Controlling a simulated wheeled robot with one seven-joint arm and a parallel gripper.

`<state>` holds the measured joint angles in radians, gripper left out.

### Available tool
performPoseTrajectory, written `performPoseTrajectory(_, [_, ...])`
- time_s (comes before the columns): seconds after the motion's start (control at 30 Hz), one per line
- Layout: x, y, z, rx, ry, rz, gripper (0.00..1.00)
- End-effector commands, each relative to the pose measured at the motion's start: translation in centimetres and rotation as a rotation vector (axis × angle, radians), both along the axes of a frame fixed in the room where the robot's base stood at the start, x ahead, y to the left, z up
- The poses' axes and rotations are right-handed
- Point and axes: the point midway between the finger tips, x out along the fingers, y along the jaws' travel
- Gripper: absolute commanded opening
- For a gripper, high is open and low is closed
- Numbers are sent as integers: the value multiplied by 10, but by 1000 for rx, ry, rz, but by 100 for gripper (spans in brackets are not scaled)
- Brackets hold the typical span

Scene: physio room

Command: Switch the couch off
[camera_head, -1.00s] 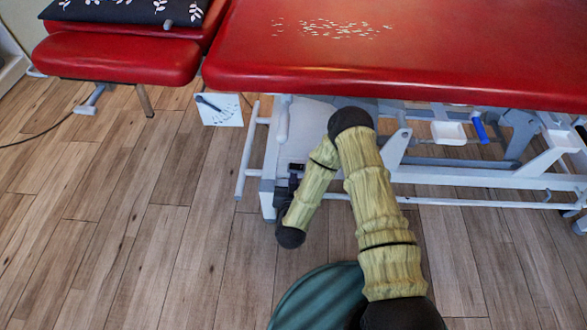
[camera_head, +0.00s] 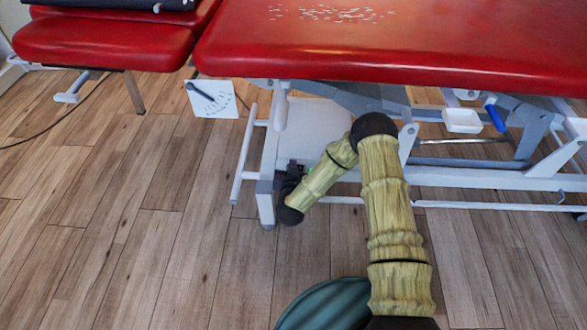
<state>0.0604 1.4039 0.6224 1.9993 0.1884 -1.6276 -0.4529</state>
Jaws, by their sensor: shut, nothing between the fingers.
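The couch (camera_head: 400,45) has a red padded top on a white and grey metal frame. A white plate (camera_head: 228,107) with a black lever (camera_head: 203,93) and a ring of small dark marks shows below its left end. The lever slants from upper left to lower right; the marks are too small to read. My gripper (camera_head: 291,169) is small and dark in the picture, in front of the white frame near its left leg. It is shut and empty, right of and below the plate, apart from it. I cannot tell whether it touches the frame.
A second red padded section (camera_head: 105,43) stands at the left, with a dark cushion (camera_head: 110,4) on top. A white tray (camera_head: 462,120) and a blue handle (camera_head: 496,118) are under the couch.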

Motion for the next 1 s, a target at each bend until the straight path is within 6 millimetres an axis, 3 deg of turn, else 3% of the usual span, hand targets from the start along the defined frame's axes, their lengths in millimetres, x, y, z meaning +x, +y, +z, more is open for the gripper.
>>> performPoseTrajectory(0.1, [0, 1, -8, 1, 0, 0, 0])
performPoseTrajectory(1.0, [0, 3, -12, -60, 3, 0, 0])
